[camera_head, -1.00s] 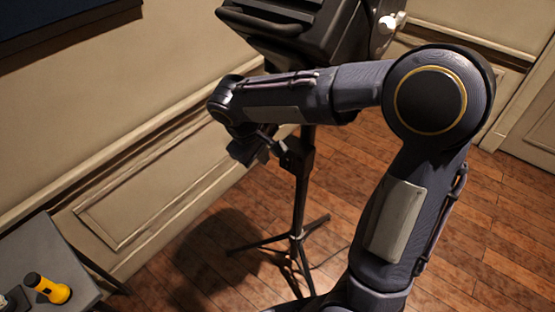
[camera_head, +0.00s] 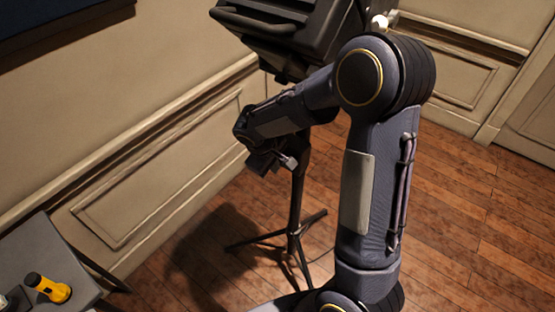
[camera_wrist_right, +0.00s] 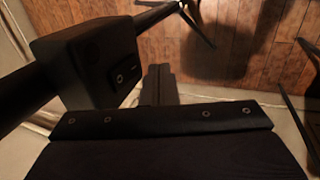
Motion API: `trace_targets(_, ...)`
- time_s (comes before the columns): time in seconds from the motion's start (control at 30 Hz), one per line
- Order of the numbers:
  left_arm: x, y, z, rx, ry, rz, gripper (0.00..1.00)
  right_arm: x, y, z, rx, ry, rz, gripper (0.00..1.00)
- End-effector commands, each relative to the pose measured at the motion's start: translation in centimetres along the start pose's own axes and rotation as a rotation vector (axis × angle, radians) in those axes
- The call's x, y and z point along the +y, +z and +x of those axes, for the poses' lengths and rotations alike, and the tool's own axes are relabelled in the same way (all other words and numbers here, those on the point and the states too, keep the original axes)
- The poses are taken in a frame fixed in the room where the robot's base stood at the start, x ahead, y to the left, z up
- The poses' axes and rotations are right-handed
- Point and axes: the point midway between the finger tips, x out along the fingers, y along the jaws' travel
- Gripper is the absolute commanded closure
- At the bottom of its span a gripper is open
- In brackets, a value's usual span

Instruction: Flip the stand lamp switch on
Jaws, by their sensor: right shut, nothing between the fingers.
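The black stand lamp has a boxy head (camera_head: 290,35) at the top of the head view, with its pole (camera_head: 297,195) running down to a tripod base. In the right wrist view a black box (camera_wrist_right: 85,60) sits on the pole, with a small switch plate (camera_wrist_right: 123,72) on its side. My right gripper (camera_head: 262,163) is beside the pole in the head view. In the right wrist view its shut, empty fingers (camera_wrist_right: 160,80) point past the box, just right of the switch plate. I cannot tell if they touch it. My left gripper is out of view.
A panelled wall (camera_head: 150,205) runs behind the lamp. A grey table (camera_head: 45,255) with a yellow flashlight (camera_head: 48,288) stands at the lower left. The wooden floor (camera_head: 470,215) is clear on the right. Tripod legs (camera_head: 258,242) spread over the floor.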

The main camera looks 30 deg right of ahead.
Motion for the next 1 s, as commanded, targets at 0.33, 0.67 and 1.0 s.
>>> trace_targets(0.33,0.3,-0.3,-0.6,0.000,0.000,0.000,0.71,1.7,0.0,0.8,0.001,0.000,-0.001,1.00)
trace_targets(0.67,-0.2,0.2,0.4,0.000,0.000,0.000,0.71,1.6,-0.1,1.3,0.001,0.020,-0.004,1.00)
trace_targets(1.0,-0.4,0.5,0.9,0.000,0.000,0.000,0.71,2.0,0.0,1.0,-0.001,0.058,-0.002,1.00)
